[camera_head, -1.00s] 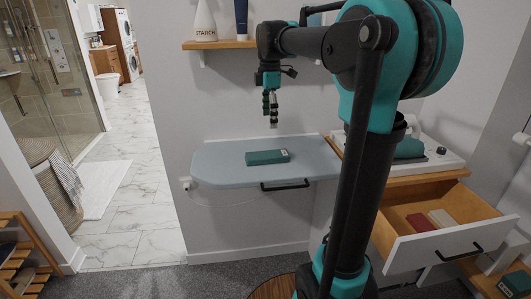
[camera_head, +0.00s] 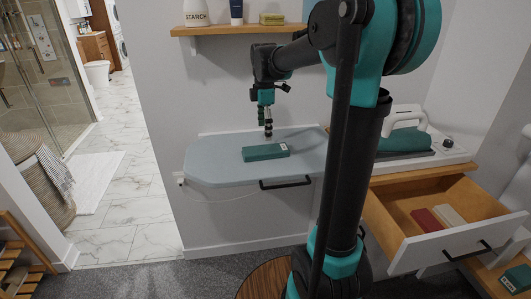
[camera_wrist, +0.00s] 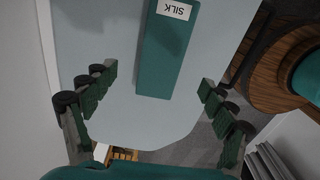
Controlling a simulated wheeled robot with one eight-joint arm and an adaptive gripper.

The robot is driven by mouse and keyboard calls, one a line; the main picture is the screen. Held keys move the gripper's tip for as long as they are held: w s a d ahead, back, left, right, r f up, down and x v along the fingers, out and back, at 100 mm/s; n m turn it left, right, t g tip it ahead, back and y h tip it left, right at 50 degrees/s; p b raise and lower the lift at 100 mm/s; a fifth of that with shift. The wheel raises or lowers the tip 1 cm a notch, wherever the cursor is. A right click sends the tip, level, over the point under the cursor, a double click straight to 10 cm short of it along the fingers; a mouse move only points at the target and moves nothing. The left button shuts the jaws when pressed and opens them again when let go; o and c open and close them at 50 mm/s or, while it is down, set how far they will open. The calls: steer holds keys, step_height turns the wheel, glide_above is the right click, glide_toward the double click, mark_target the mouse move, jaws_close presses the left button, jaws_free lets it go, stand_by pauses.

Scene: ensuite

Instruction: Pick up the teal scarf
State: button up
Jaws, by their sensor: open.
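The teal scarf (camera_head: 265,152) is a flat, folded block with a white label. It lies on the pale blue ironing board (camera_head: 210,170). In the wrist view the scarf (camera_wrist: 167,55) runs from the top edge to mid-picture, and its label reads SILK. My gripper (camera_head: 266,130) points down just above the scarf in the head view, apparently clear of it. In the wrist view my gripper (camera_wrist: 157,78) has its fingers wide apart, one on each side of the scarf, with nothing between them touching.
A wall shelf (camera_head: 235,30) with bottles is above the board. Another teal block (camera_head: 517,277) is at lower right. A metal handle (camera_head: 285,184) fronts the board.

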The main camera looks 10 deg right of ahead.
mark_target(265, 149)
steer(key=shift+s+d+f, duration=0.1)
steer(key=shift+f, duration=1.75)
steer(key=shift+s+d+f, duration=0.1)
steer(key=shift+f, duration=1.7)
steer(key=c, duration=1.3)
steer(key=shift+o, duration=0.2)
steer(key=shift+r, duration=0.1)
